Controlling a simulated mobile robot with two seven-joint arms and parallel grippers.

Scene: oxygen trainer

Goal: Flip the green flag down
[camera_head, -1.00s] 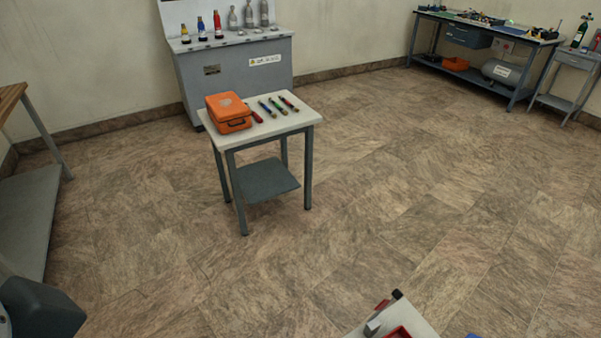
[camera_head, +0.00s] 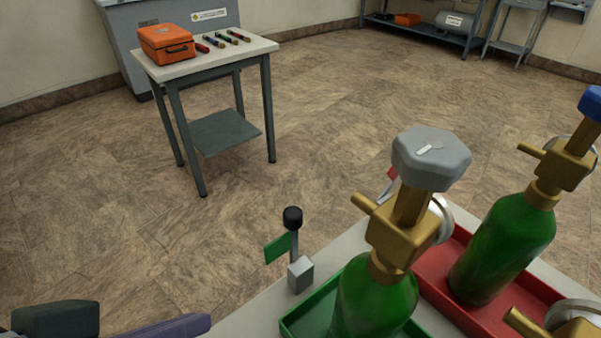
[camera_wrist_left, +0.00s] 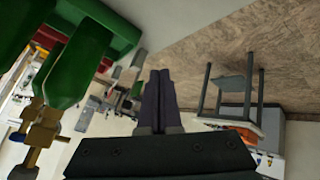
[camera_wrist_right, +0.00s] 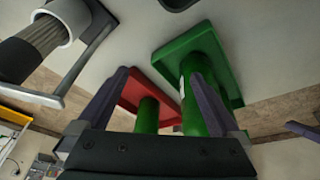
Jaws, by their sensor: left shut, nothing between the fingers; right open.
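The green flag (camera_head: 278,247) sticks out to the left of an upright lever with a black knob (camera_head: 292,217). The lever stands on a small grey block (camera_head: 300,272) on the bench, left of the green tray (camera_head: 298,322). My left gripper (camera_head: 208,322) shows at the lower left of the head view, left of the flag and apart from it. In the left wrist view its fingers (camera_wrist_left: 157,72) are together and empty. My right gripper (camera_wrist_right: 160,80) is open in the right wrist view, with green bottles beyond it.
A green bottle (camera_head: 375,300) with a brass valve and grey knob stands in the green tray. Another green bottle (camera_head: 505,245) stands in the red tray (camera_head: 462,238), near a red flag (camera_head: 392,173). A small table (camera_head: 268,44) with an orange case stands beyond open floor.

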